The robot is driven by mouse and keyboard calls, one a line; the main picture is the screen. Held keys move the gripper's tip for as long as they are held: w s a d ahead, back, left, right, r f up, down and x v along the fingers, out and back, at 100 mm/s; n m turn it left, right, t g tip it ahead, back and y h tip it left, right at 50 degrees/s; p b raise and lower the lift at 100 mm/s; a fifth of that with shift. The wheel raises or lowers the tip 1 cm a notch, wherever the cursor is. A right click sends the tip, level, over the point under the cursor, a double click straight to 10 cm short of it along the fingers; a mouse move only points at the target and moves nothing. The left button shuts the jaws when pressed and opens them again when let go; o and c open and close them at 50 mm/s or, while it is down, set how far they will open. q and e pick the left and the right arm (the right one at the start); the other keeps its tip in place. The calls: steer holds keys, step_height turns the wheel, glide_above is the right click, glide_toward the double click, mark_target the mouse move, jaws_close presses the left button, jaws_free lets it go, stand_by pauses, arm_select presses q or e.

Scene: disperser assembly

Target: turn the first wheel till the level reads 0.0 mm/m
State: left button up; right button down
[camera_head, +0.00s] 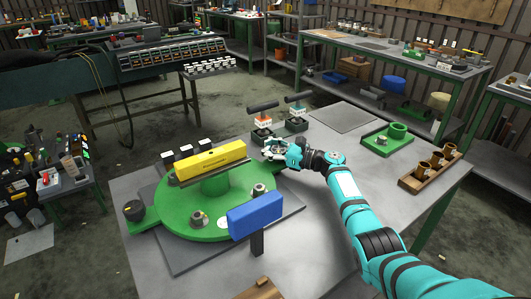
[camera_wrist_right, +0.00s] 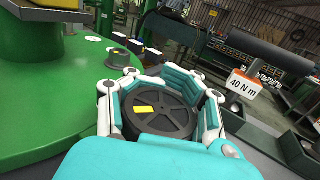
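The yellow level (camera_head: 211,161) lies across the pedestal of the round green base (camera_head: 175,215); no reading is legible on it. A dark round wheel (camera_wrist_right: 160,122) with a yellow mark sits beside the green base in the right wrist view. My right gripper (camera_head: 275,148) is at the base's far right edge in the head view. Its jointed fingers are curled around the wheel's rim and appear closed on it; they hide the wheel in the head view. Another dark wheel (camera_head: 134,210) stands at the base's left. My left gripper is out of view.
A blue box (camera_head: 255,215) on a dark post stands at the base's front right. Two torque tools (camera_head: 263,121) (camera_head: 296,111) stand behind my right gripper; one is labelled 40 N m (camera_wrist_right: 243,82). A green tray (camera_head: 388,138) and a wooden holder with brown cups (camera_head: 430,170) lie to the right.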

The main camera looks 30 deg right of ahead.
steer(key=shift+s+f, duration=0.15)
steer(key=shift+f, duration=0.3)
steer(key=c, duration=1.3)
jaws_free()
steer(key=shift+s+d+r, duration=0.15)
steer(key=shift+s+r, duration=0.05)
steer(key=shift+c, duration=0.2)
steer(key=o, duration=0.4)
steer(key=shift+w+r, duration=0.1)
steer(key=shift+r, duration=0.05)
steer(key=v, duration=1.2)
steer(key=shift+w+r, duration=0.1)
